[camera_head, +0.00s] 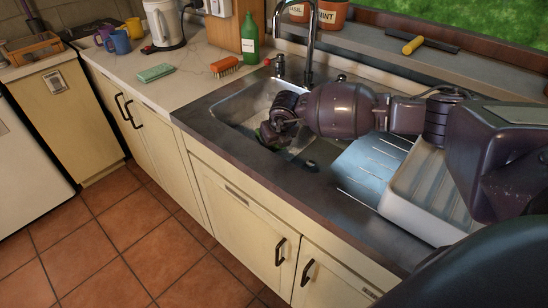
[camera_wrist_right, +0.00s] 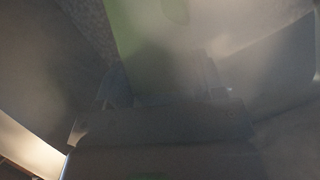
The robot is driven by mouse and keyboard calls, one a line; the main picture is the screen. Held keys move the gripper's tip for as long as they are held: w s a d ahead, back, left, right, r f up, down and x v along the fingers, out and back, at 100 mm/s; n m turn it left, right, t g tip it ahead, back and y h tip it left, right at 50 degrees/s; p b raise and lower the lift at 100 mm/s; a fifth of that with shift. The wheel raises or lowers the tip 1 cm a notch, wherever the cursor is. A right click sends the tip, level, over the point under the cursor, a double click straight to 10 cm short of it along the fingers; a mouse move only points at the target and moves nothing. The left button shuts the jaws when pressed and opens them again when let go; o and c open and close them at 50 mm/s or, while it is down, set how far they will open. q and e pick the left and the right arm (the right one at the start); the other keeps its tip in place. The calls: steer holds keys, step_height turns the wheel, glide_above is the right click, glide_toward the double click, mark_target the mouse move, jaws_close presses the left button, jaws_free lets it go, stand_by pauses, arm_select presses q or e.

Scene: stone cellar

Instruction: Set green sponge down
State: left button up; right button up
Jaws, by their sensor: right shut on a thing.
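My right gripper (camera_head: 275,132) reaches in from the right and is low inside the sink basin (camera_head: 235,107). It is shut on a green sponge, of which only a small dark green part (camera_head: 264,136) shows beside the fingers in the head view. In the right wrist view the green sponge (camera_wrist_right: 140,38) is a blurred, hazy green face at the top middle. Whether it touches the basin floor cannot be told. My left gripper is not in view.
A teal-green pad (camera_head: 155,72) and an orange brush (camera_head: 226,66) lie on the counter left of the sink.

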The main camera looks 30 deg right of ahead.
steer(key=shift+f, duration=0.3)
step_height(320, 180, down, 5)
steer(key=shift+f+b, duration=0.1)
steer(key=shift+b, duration=0.45)
steer(key=shift+f, duration=0.3)
steer(key=shift+r, duration=0.1)
steer(key=o, duration=1)
steer(key=shift+c, duration=0.2)
